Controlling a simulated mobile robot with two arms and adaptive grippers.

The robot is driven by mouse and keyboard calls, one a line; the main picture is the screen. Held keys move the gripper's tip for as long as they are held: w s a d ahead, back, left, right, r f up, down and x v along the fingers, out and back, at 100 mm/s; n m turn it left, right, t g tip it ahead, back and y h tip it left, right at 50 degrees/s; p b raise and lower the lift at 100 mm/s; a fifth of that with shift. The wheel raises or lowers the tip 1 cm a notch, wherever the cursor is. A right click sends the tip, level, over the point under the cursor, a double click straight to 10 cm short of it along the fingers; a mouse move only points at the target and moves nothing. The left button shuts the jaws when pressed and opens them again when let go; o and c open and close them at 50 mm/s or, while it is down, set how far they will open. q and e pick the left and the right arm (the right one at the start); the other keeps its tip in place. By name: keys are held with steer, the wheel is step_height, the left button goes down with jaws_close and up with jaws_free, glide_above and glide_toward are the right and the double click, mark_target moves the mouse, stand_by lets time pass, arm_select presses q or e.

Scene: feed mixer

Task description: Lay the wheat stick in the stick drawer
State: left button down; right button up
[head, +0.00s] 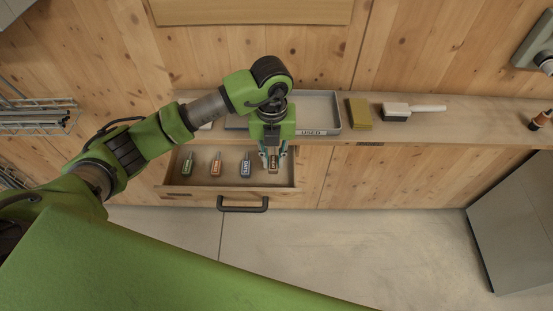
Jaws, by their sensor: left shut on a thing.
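The stick drawer (230,201) is pulled out below the counter, with a dark bar handle. A green stick (187,165), an orange stick (216,167) and a dark blue stick (246,166) lie in it side by side, apart. My left gripper (273,161) points down over the drawer's right end, shut on a small brown-labelled stick (273,168), which I take to be the wheat stick; its label is too small to read. The fingers hide part of it, and I cannot tell whether it touches the drawer floor. My right gripper is not in view.
On the counter stand a grey tray marked USED (331,128), a yellow sponge-like block (359,113) and a brush (397,111) with a pale handle. An orange and dark object (541,120) is at the far right.

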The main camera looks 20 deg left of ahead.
mark_target(277, 163)
arm_select(q)
steer(key=f, duration=0.1)
steer(key=w, duration=0.1)
steer(key=w+f, duration=0.1)
steer(key=shift+w+d+f+p, duration=0.15)
steer(key=shift+d+f+p, duration=0.1)
steer(key=shift+f+p, duration=0.1)
step_height(277, 163, down, 2)
steer(key=shift+f+p, duration=0.1)
steer(key=shift+p, duration=0.7)
steer(key=shift+f, duration=0.45)
steer(key=shift+f, duration=0.15)
steer(key=c, duration=1.9)
jaws_free()
